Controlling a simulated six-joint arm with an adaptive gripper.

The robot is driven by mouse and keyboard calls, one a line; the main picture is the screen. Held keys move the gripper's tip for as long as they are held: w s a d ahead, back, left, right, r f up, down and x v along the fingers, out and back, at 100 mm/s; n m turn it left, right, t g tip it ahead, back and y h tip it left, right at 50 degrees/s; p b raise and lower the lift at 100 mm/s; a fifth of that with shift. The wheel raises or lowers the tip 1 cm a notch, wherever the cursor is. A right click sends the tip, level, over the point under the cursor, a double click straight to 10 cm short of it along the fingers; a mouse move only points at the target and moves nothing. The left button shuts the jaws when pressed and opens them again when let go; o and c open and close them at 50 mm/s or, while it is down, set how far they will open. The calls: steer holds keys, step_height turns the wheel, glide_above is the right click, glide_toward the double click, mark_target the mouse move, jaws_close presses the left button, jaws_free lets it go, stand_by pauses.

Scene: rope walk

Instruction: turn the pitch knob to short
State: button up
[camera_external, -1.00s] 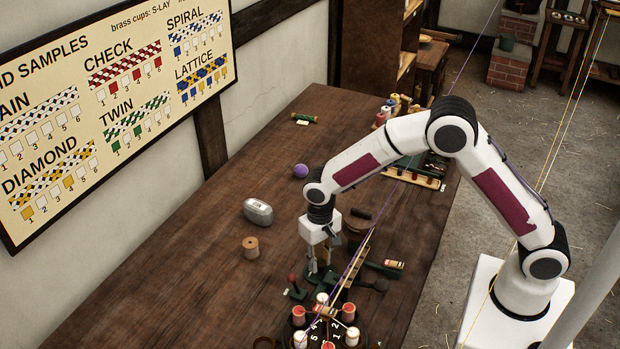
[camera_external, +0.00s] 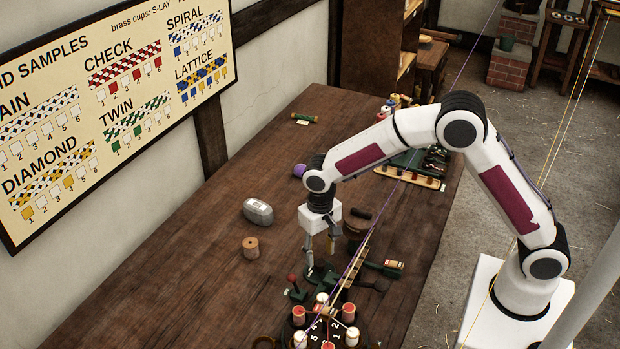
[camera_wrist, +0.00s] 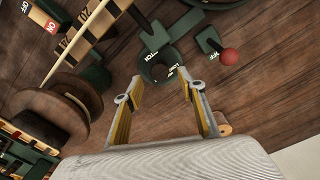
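The dark green pitch knob (camera_wrist: 157,68) shows in the wrist view as a round, cup-like part on a green base, with white lettering for PITCH and LONG beside it. No SHORT mark is readable, and I cannot tell which setting the knob points to. My gripper (camera_wrist: 162,78) is open and empty, its two fingers apart, with the knob just beyond the gap between the tips. In the external view my gripper (camera_external: 320,254) hangs above the small dark green fittings on the table, and the knob is too small there to read.
A red-ball lever (camera_wrist: 229,57) stands right of the knob; it also shows in the external view (camera_external: 292,278). A slatted wooden rail (camera_wrist: 88,32) and an ON/OFF switch (camera_wrist: 45,22) lie left. Bobbins (camera_external: 298,314) crowd the front.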

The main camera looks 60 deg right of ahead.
mark_target(319, 263)
steer(key=shift+r, duration=1.95)
steer(key=shift+n, duration=0.4)
steer(key=s+d+r+n+t, duration=0.1)
steer(key=s+d+r+t, duration=0.1)
steer(key=s+r, duration=0.4)
steer(key=s+d+r+n+t, duration=0.1)
steer(key=s+r, duration=0.5)
steer(key=s, duration=0.9)
steer(key=s+d+r+n+t, duration=0.2)
steer(key=s+d+r, duration=0.3)
steer(key=s, duration=0.5)
steer(key=shift+s+d+r+n+t, duration=0.15)
steer(key=shift+d+r+n+t, duration=0.15)
steer(key=shift+r, duration=0.2)
